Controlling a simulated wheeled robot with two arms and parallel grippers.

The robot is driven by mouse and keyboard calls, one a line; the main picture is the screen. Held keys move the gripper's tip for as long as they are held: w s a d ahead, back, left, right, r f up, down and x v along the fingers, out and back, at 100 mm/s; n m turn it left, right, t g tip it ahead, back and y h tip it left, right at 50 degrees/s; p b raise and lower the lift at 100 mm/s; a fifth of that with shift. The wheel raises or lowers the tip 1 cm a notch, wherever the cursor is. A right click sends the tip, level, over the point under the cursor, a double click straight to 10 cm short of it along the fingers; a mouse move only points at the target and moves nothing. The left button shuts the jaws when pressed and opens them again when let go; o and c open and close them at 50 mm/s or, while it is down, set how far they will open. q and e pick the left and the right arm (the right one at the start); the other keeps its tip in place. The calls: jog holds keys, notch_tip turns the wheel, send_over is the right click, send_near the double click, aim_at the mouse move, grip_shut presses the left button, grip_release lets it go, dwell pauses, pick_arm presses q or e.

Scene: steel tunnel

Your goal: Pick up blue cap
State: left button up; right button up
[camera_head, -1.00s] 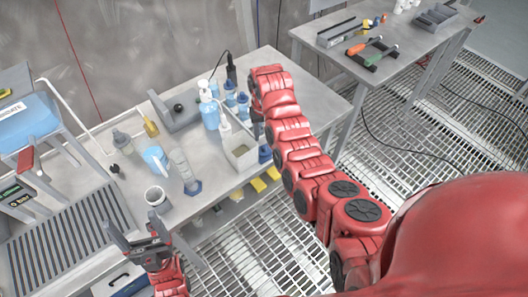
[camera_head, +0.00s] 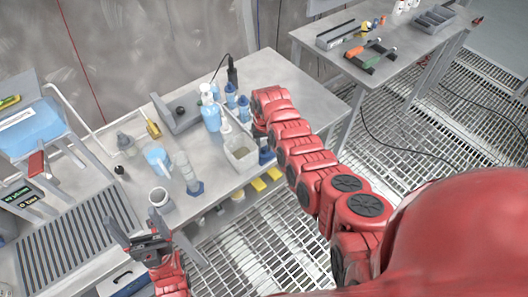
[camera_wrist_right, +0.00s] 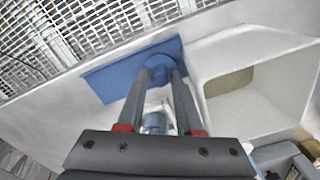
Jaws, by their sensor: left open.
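My right gripper (camera_wrist_right: 160,78) reaches down over a flat blue plate with a round blue knob (camera_wrist_right: 160,64); I take this for the blue cap. Its two fingertips are on either side of the knob, close to it; whether they press on it is unclear. In the head view a blue piece (camera_head: 266,155) shows by the table's front edge, below the end of my right arm, which hides most of that gripper. My left gripper (camera_head: 137,230) is open and empty at the lower left, in front of the table edge.
An open white box (camera_head: 240,154) stands just left of my right gripper; its wall also shows in the wrist view (camera_wrist_right: 250,85). Blue-topped bottles (camera_head: 230,96), a pump bottle (camera_head: 210,115), a cylinder (camera_head: 186,172) and a cup (camera_head: 161,201) stand nearby. Grated floor lies in front.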

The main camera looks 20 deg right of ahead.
grip_shut()
jog(key=shift+r, duration=0.1)
jog(key=shift+w+r, duration=0.15)
jog(key=shift+r, duration=0.6)
notch_tip(320, 180, up, 7)
jog(key=b, duration=0.2)
jog(key=shift+r+b, duration=0.1)
jog(key=shift+b, duration=0.25)
notch_tip(320, 180, up, 8)
jog(key=p, duration=0.5)
send_over(264, 148)
jog(key=shift+r, duration=0.55)
